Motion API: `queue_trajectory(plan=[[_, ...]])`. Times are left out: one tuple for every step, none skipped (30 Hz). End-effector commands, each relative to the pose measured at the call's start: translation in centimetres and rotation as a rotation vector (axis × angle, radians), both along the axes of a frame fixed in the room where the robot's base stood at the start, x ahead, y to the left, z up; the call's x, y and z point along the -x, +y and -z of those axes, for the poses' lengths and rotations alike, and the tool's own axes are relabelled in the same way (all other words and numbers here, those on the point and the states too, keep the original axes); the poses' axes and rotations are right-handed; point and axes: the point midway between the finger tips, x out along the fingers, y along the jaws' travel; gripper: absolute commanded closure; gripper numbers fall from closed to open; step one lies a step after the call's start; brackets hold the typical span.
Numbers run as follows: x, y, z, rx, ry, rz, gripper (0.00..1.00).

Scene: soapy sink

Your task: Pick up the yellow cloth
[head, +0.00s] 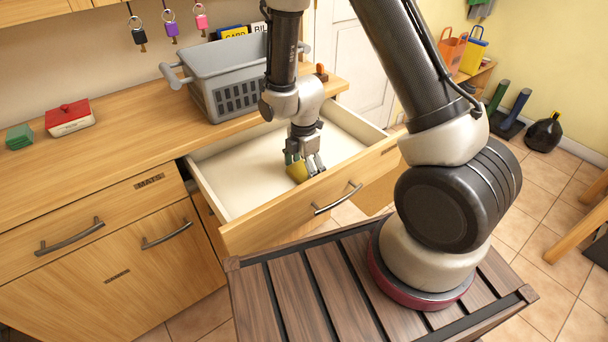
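The yellow cloth (298,172) is a small yellow patch inside the open drawer (238,190), towards its front panel. My gripper (304,168) points down into the drawer, right at the cloth. Its fingers overlap the cloth in this view and hide part of it. A greenish patch shows by the left finger; I cannot tell what it is. I cannot tell whether the fingers are closed on the cloth or only beside it, nor whether the cloth touches the drawer floor.
A grey basket (222,75) stands on the counter behind the drawer. A red-lidded box (69,117) and green blocks (19,136) sit at the counter's left. Keys (170,27) hang above. The rest of the drawer floor looks empty; its walls and front panel surround my gripper.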

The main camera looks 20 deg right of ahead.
Motion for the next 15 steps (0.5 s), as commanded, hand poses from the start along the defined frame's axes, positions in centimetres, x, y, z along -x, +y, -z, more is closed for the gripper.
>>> queue_trajectory(plan=[[0.0, 0.0, 0.0, 0.0, 0.0, 0.0, 0.31], [0.0, 0.0, 0.0, 0.0, 0.0, 0.0, 0.31], [0.0, 0.0, 0.0, 0.0, 0.0, 0.0, 0.31], [0.0, 0.0, 0.0, 0.0, 0.0, 0.0, 0.31], [0.0, 0.0, 0.0, 0.0, 0.0, 0.0, 0.35], [0.0, 0.0, 0.0, 0.0, 0.0, 0.0, 0.35], [0.0, 0.0, 0.0, 0.0, 0.0, 0.0, 0.35], [0.0, 0.0, 0.0, 0.0, 0.0, 0.0, 0.35], [0.0, 0.0, 0.0, 0.0, 0.0, 0.0, 0.35], [0.0, 0.0, -0.1, 0.0, 0.0, 0.0, 0.35], [0.0, 0.0, -0.1, 0.0, 0.0, 0.0, 0.35], [0.0, 0.0, -0.3, 0.0, -0.001, 0.0, 0.35], [0.0, 0.0, -0.5, -0.001, -0.002, 0.0, 0.35], [-0.1, 0.0, -0.7, -0.001, -0.002, 0.0, 0.35], [0.0, 0.0, -1.1, 0.0, -0.001, 0.0, 0.35]])
